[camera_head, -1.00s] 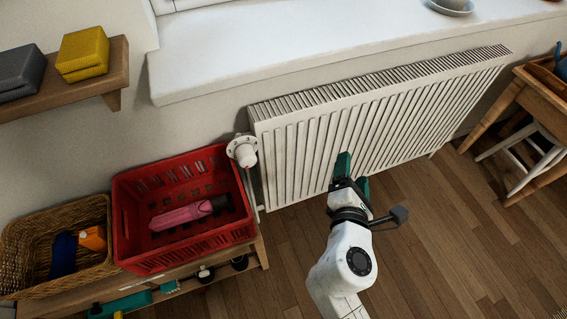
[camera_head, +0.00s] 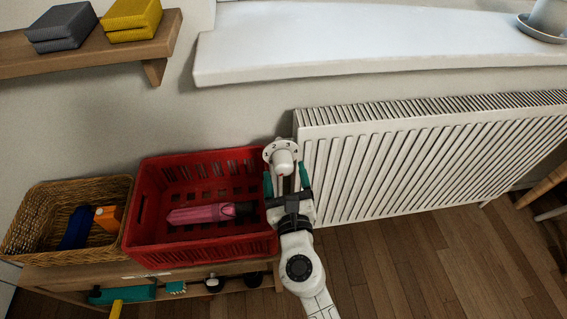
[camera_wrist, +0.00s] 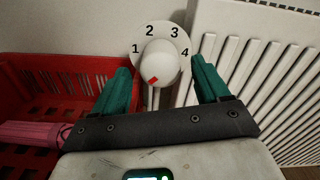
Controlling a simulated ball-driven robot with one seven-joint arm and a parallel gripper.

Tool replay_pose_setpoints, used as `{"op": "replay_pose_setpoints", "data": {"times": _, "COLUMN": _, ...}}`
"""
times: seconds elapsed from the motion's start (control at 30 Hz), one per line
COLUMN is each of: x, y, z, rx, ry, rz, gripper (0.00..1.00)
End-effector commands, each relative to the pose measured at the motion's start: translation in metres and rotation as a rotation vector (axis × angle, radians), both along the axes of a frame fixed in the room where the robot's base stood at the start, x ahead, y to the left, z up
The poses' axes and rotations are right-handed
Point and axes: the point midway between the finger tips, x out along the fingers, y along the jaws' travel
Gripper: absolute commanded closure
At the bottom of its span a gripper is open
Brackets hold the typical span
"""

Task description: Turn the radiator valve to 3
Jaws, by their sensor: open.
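The radiator valve (camera_head: 283,158) is a white knob in front of a round white dial plate, at the left end of the white radiator (camera_head: 420,160). In the wrist view, the dial (camera_wrist: 163,33) carries black numbers 1, 2, 3 and 4 along its upper part. The knob (camera_wrist: 160,62) has a red mark at its lower left, below the 1 and away from the 3. My gripper (camera_head: 286,176) is open, with its green fingers apart. In the wrist view my gripper (camera_wrist: 160,70) has a finger on each side of the knob, with gaps visible; exact depth is unclear.
A wicker basket (camera_head: 30,225) is further left on the low wooden bench (camera_head: 190,270). A white sill (camera_head: 380,60) overhangs above.

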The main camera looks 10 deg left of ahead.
Motion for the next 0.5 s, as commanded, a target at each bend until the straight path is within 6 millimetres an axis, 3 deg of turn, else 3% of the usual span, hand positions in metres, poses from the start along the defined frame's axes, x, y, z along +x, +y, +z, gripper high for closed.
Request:
{"op": "replay_pose_setpoints", "data": {"times": 0.2, "x": 0.027, "y": 0.008, "z": -0.001, "rx": 0.0, "ry": 0.0, "rz": 0.001, "gripper": 0.25}}
{"op": "replay_pose_setpoints", "data": {"times": 0.5, "x": 0.037, "y": 0.011, "z": 0.0, "rx": 0.001, "ry": 0.001, "rz": 0.0, "gripper": 0.25}}
